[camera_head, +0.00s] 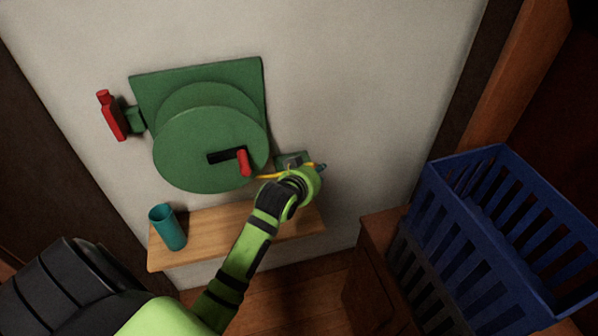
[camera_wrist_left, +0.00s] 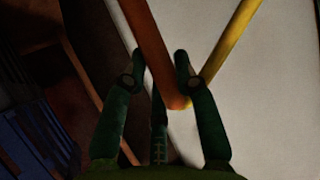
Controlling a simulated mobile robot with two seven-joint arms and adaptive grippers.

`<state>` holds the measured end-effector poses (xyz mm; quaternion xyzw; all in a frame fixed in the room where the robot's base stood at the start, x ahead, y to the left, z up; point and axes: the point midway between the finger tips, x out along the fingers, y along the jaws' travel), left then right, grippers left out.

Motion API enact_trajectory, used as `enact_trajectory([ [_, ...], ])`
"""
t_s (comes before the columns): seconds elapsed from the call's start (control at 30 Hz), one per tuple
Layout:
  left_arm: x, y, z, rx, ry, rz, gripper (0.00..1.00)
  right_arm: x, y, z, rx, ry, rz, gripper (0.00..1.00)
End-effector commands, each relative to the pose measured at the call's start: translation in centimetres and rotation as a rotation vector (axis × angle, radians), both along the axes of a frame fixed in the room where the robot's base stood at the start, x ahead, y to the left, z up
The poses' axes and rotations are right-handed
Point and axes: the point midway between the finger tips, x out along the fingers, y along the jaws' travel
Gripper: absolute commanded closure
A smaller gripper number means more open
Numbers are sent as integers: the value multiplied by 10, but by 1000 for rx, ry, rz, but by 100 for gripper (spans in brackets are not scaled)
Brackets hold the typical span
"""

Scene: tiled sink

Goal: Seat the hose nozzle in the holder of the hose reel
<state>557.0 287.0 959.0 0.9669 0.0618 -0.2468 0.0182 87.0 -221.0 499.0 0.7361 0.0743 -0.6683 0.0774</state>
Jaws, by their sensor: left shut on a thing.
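The green hose reel (camera_head: 211,150) is on the pale wall, with a red crank grip (camera_head: 243,162) on its front. A small green bracket (camera_head: 283,159), likely the holder, shows at its lower right, partly hidden by my gripper. The yellow hose (camera_head: 266,176) runs from the reel to my left gripper (camera_head: 312,170). In the left wrist view, my fingertips (camera_wrist_left: 160,64) close around an orange-brown length, and the yellow hose (camera_wrist_left: 228,48) bends away to the upper right. The nozzle's own shape is hard to make out at the fingers. My right gripper is out of view.
A wooden shelf (camera_head: 205,235) below the reel holds a teal cup (camera_head: 168,228). A red lever (camera_head: 111,116) sticks out left of the reel. A blue crate (camera_head: 480,160) stands on a brown cabinet (camera_head: 375,230) at the right. The wall between is bare.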

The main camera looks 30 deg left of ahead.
Motion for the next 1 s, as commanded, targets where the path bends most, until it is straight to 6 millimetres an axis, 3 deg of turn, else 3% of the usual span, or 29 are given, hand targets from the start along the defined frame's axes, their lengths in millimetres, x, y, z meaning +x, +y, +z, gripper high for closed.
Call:
enact_trajectory([
  [0.27,39,15,-22,3,-1,426,100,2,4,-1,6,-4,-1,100],
  [0.37,57,17,-12,0,-5,627,100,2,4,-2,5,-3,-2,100],
  [0.5,74,11,15,-6,-3,812,100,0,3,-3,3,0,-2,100],
  [0.63,85,2,41,-6,-3,885,100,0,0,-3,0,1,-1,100],
  [0.77,89,0,53,-3,0,911,100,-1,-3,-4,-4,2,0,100],
  [0.87,90,12,47,1,3,919,100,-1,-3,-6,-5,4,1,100],
  [1.0,92,43,28,3,1,919,100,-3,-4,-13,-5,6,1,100],
])
